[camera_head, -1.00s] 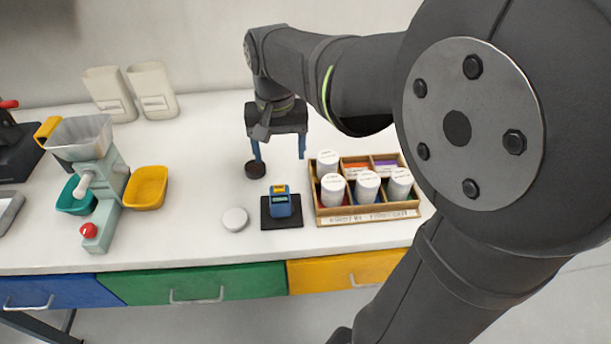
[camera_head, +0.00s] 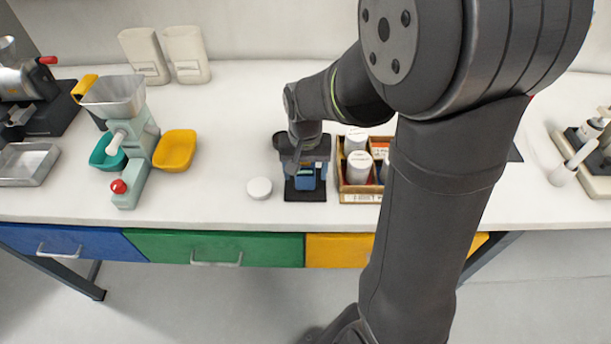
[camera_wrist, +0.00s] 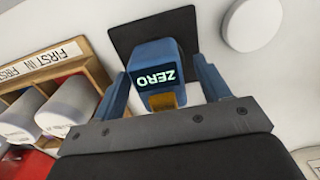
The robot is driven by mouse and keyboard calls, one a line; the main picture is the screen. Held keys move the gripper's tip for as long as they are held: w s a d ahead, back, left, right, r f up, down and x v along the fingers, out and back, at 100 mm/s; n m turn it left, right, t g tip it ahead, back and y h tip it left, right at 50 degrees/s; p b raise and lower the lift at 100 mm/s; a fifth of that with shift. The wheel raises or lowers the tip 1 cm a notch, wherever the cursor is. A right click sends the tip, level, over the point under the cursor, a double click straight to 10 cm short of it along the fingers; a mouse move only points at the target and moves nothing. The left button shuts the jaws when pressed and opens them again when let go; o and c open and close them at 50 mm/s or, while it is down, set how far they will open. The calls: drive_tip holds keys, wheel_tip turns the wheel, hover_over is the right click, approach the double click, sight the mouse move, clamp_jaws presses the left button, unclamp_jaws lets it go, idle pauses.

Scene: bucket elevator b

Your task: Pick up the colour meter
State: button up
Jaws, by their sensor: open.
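The colour meter (camera_head: 307,180) is a small blue device standing on a dark square mat (camera_head: 305,195). In the wrist view the colour meter (camera_wrist: 154,70) shows a lit screen reading ZERO, upside down, and a yellow part on its near side. My gripper (camera_wrist: 162,88) is open, with one blue finger on each side of the meter. Gaps show between the fingers and the meter, though contact at the fingertips cannot be told. In the head view my gripper (camera_head: 308,170) is above and behind the meter and partly hides it.
A wooden box (camera_head: 358,198) of white-lidded jars stands close to the right of the mat; my arm hides part of it. A white round disc (camera_head: 260,188) lies to the left. A yellow tray (camera_head: 175,150) and a green mill (camera_head: 140,150) stand farther left.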

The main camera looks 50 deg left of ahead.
drive_tip(key=shift+f, duration=0.4)
drive_tip(key=shift+c, duration=0.4)
drive_tip(key=c, duration=1.3)
drive_tip(key=shift+o, duration=0.2)
drive_tip(key=shift+r, duration=0.15)
